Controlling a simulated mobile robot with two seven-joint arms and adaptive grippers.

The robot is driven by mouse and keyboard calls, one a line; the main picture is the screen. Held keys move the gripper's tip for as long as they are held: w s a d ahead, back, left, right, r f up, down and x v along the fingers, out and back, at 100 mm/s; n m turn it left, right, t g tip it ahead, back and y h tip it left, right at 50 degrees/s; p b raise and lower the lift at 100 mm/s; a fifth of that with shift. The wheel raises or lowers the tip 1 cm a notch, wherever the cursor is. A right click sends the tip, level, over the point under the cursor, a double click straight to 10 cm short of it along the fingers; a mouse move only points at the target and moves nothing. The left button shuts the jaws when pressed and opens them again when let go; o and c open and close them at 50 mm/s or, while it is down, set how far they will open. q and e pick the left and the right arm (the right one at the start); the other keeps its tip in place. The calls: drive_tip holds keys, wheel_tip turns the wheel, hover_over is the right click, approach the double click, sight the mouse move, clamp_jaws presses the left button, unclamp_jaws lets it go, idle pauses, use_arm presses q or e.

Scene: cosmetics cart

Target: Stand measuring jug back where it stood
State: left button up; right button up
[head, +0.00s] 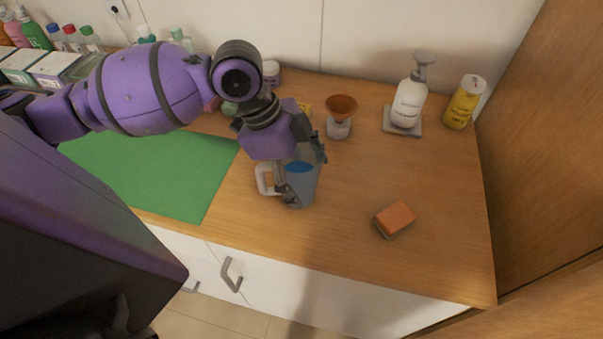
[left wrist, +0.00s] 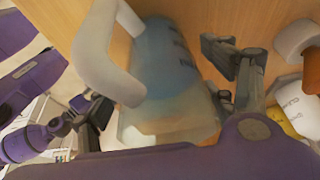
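The measuring jug (head: 301,187) is a see-through, bluish-grey jug with blue contents and a pale handle (head: 266,180) on its left. It looks upright over the wooden counter, right of the green mat; I cannot tell whether its base touches the counter. My left gripper (head: 300,176) reaches down over it, with its dark fingers against its sides, and looks shut on it. In the left wrist view the jug (left wrist: 175,75) fills the middle, its handle at upper left, beside a dark finger (left wrist: 237,70).
An orange sponge (head: 395,219) lies to the right. A brown funnel (head: 341,107) stands behind the jug. A white pump bottle (head: 408,103) and a yellow bottle (head: 463,103) stand at the back right. The green mat (head: 160,170) is bare. Counter around the jug is clear.

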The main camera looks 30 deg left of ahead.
use_arm(q)
drive_tip(key=shift+r, duration=0.1)
drive_tip(key=p+v, duration=0.1)
drive_tip(key=v, duration=0.9)
drive_tip(key=shift+a+r+p, duration=0.15)
drive_tip(key=shift+r+p, duration=0.15)
drive_tip(key=shift+p, duration=0.1)
drive_tip(key=shift+s+a+r, duration=0.15)
drive_tip(key=shift+a+r, duration=0.1)
drive_tip(key=shift+r, duration=0.35)
use_arm(e)
drive_tip(key=shift+w+a+r, duration=0.2)
drive_tip(key=shift+a+r, duration=0.05)
drive_tip(key=shift+r, duration=0.2)
drive_tip(key=shift+w+a+r, duration=0.2)
drive_tip(key=shift+r, duration=0.2)
drive_tip(key=shift+d, duration=0.2)
drive_tip(key=shift+s, duration=0.1)
